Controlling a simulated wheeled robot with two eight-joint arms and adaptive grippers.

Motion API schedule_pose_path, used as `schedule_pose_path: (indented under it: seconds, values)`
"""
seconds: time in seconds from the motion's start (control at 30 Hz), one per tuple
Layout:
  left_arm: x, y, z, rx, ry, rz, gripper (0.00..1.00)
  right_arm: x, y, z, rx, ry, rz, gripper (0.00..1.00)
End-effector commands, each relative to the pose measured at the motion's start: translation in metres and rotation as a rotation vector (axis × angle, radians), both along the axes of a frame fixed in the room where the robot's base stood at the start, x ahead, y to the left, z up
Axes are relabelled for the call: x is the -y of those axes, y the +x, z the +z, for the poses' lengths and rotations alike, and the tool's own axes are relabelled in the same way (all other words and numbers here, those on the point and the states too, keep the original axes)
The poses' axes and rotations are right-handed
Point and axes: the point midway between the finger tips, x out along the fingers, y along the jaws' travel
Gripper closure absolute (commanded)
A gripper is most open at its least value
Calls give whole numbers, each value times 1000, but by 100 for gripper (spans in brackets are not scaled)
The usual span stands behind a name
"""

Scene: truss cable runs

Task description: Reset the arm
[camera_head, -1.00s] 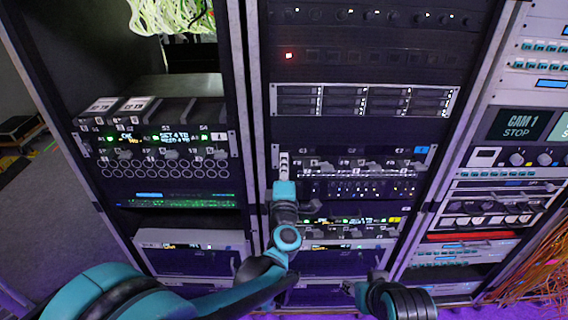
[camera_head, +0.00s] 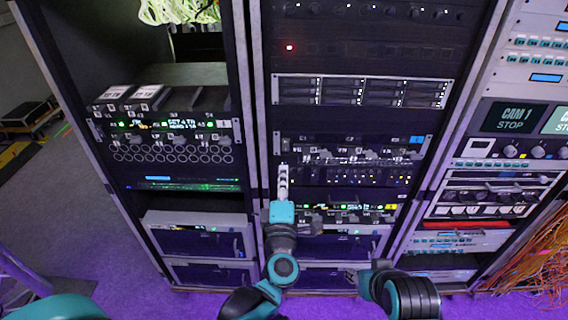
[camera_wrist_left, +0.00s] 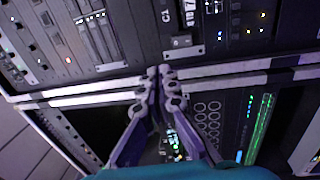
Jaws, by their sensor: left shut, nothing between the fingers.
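My left gripper (camera_head: 283,170) points up at the middle rack in the head view, in front of the left end of a unit with a row of modules (camera_head: 350,148). Its fingers are shut with nothing between them. The left wrist view shows the two fingertips (camera_wrist_left: 160,74) together in front of the rack posts; I cannot tell the gap to the rack. My right arm is at the lower right of the head view, with what looks like its gripper (camera_head: 353,276) low before the rack; its fingers are too dark and small to read.
The left rack holds a unit with green displays (camera_head: 170,125) and pale cables (camera_head: 180,10) above. Orange cables (camera_head: 535,255) hang at the far right. Purple-lit floor (camera_head: 130,285) is open at the lower left.

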Motion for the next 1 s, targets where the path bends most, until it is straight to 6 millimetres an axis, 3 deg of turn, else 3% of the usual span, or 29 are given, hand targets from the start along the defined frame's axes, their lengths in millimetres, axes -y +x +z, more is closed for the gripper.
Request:
schedule_pose_path:
  seconds: [0.17,0.7,0.77,0.9,1.0]
  values:
    - [0,-8,1,0,-1,-1,100,0,0,2,0,0,0,60]
    - [0,-8,7,9,38,-19,100,0,0,2,0,0,0,60]
    - [2,-9,16,21,103,-53,100,0,0,2,0,0,0,60]
    - [7,-20,33,26,406,-194,100,0,0,2,0,0,0,60]
    - [1,-38,18,-44,698,-314,100,0,0,2,0,0,0,60]
